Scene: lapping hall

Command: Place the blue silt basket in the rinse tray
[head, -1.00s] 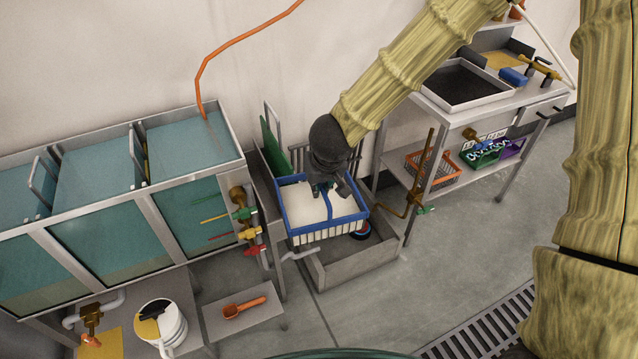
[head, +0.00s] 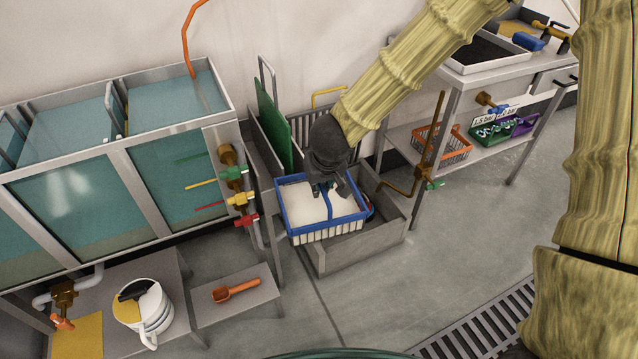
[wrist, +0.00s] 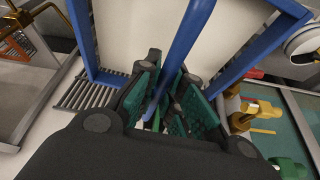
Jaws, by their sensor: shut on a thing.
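The blue silt basket (head: 326,235) has a blue rim, white slatted sides and a pale inside. My gripper (head: 326,187) is shut on its blue handle and holds it from above. In the wrist view the blue handle (wrist: 190,40) runs between the green finger pads of my gripper (wrist: 165,105). The basket hangs level in front of a grey low-walled trough on the floor and covers part of it. I cannot tell which vessel is the rinse tray; a shallow tray with a dark inside (head: 478,50) stands on the bench at the upper right.
Water tanks (head: 150,110) with brass valves (head: 230,160) stand at the left. The bench's lower shelf holds an orange basket (head: 440,143), a green one (head: 490,133) and a purple one (head: 522,124). A bent brass pipe (head: 428,140) stands beside the bench.

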